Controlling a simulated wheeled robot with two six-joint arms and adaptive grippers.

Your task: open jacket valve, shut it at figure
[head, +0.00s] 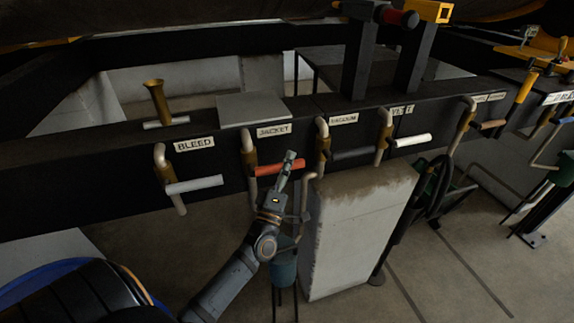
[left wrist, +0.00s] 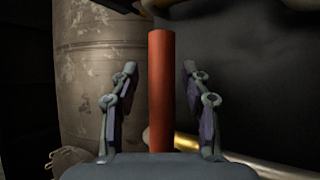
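The jacket valve (head: 249,165) is a brass body on a pipe under the JACKET label (head: 273,130). Its red lever handle (head: 284,168) points right, about level. My left gripper (head: 289,160) is at the outer end of the red handle. In the left wrist view the red handle (left wrist: 160,90) stands between the two open fingers (left wrist: 160,100), with a gap on each side. My right gripper is not in view. No figure or gauge reading is legible.
The bleed valve's white lever (head: 195,185) is left of the jacket valve. The vacuum valve's dark lever (head: 352,153) and a white lever (head: 411,140) are to the right. A pale block (head: 355,230) stands below, right of my left arm.

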